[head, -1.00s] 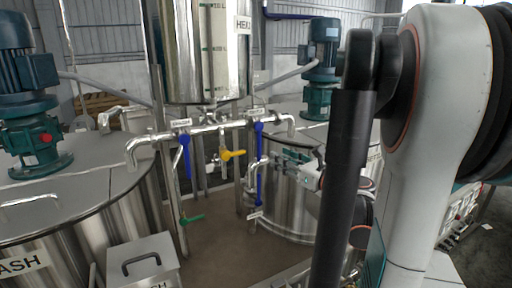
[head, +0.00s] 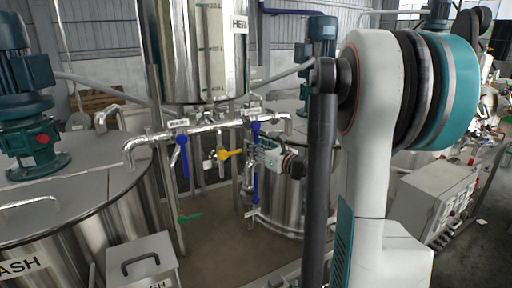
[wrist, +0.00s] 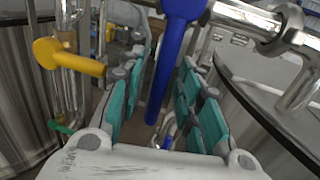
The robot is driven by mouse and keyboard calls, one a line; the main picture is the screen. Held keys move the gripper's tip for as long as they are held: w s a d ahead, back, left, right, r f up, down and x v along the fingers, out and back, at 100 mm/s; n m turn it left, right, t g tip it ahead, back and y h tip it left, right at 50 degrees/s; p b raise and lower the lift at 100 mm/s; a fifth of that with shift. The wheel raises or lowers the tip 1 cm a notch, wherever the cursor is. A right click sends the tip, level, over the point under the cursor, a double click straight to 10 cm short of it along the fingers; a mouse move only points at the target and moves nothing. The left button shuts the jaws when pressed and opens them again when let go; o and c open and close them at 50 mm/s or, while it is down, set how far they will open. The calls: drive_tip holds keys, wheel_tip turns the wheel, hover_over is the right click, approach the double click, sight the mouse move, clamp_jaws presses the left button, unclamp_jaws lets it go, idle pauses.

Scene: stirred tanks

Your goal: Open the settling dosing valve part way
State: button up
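A blue lever handle (head: 256,134) hangs from the right end of the horizontal steel pipe under the raised tank. Its label is too small to read surely. In the wrist view the blue lever (wrist: 171,70) hangs down between the teal-padded fingers of my gripper (wrist: 163,75). The fingers are spread, with a gap visible on both sides of the lever. A second blue lever (head: 183,156) hangs at the left end of the pipe.
A yellow handle (head: 230,153) sits between the two blue levers, close to my gripper's left finger in the wrist view (wrist: 70,57). A green handle (head: 190,217) and another blue handle (head: 254,186) are lower. Steel tanks (head: 130,205) stand on both sides.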

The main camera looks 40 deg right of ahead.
clamp_jaws()
drive_tip(key=shift+d, duration=0.1)
drive_tip(key=shift+s+d+r+n+g+h+b, duration=0.2)
drive_tip(key=shift+d+n, duration=0.45)
drive_tip(key=shift+n, duration=0.45)
drive_tip(key=shift+s+d+r+n+g+b, duration=0.1)
drive_tip(key=shift+d+r+n+g+b, duration=0.2)
drive_tip(key=shift+d+n, duration=0.6)
drive_tip(key=shift+s+d+r+n+g+h+b, duration=0.1)
drive_tip(key=shift+s+d+n+g+b, duration=0.25)
drive_tip(key=shift+n, duration=0.95)
drive_tip(key=shift+w+d, duration=0.1)
drive_tip(key=shift+w, duration=0.1)
